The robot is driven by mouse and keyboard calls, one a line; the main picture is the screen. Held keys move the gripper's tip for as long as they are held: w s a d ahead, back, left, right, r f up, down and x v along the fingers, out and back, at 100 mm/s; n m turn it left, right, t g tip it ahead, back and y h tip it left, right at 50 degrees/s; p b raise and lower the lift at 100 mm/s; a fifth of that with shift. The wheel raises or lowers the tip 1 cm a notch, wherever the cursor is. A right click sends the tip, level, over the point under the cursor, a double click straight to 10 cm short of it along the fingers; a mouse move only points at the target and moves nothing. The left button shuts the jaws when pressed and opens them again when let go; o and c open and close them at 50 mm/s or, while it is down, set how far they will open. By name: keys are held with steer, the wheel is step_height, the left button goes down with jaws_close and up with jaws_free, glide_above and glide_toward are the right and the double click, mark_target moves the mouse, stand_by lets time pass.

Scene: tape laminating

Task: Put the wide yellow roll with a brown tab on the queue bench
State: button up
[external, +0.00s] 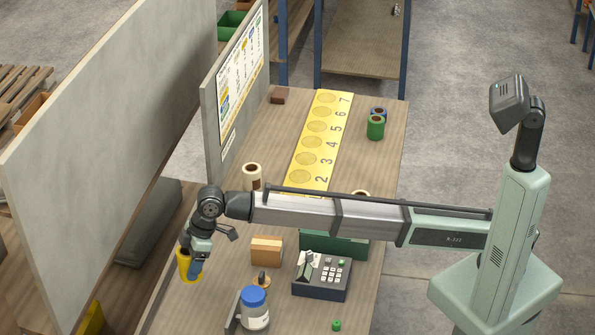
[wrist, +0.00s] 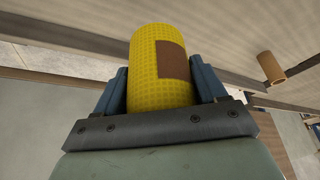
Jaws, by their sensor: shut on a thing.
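A wide yellow roll with a brown tab (wrist: 160,60) stands between the two blue fingers of my gripper (wrist: 162,90) in the wrist view. The brown tab faces the camera. In the external view my gripper (external: 190,266) is shut on the yellow roll (external: 183,262), near the left edge of the wooden bench (external: 222,215). The roll looks held above the surface, though its lower end is partly hidden by a finger. A yellow strip with numbered circles (external: 318,128) lies on the bench; no label shows which surface is the queue bench.
A grey panel with a chart (external: 240,85) stands along the bench's left side. A cream roll (external: 252,174), green roll (external: 376,127), orange-brown box (external: 266,250), keypad device (external: 322,275) and blue-lidded jar (external: 254,308) stand on the bench. My arm hides part of the middle.

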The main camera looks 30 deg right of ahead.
steer(key=w+d+m+t, duration=0.1)
steer(key=w+d+m, duration=0.1)
steer(key=w+d, duration=0.85)
steer(key=w+d+m, duration=0.2)
steer(key=w+d, duration=0.5)
steer(key=w, duration=0.6)
steer(key=w+d+m, duration=0.1)
steer(key=w+d, duration=0.3)
steer(key=d, duration=0.3)
steer(key=w+d+m+t+h, duration=0.1)
steer(key=w+d, duration=0.3)
steer(key=d, duration=0.3)
steer(key=w+d+m, duration=0.1)
steer(key=w+d, duration=0.3)
steer(key=d, duration=0.3)
steer(key=w+d+m+t+h, duration=0.1)
steer(key=w+d+m, duration=0.15)
steer(key=d, duration=1.45)
steer(key=s+d+f+m+h, duration=0.1)
steer(key=s+d+m, duration=0.15)
steer(key=d, duration=0.95)
steer(key=s+d+f+m, duration=0.1)
steer(key=s+d+f, duration=0.15)
steer(key=d, duration=0.85)
steer(key=s+d, duration=0.1)
steer(key=s, duration=0.6)
steer(key=shift+m+t+h, duration=0.4)
steer(key=shift+s+d+f, duration=0.1)
steer(key=shift+d+f, duration=0.05)
steer(key=shift+f, duration=5.25)
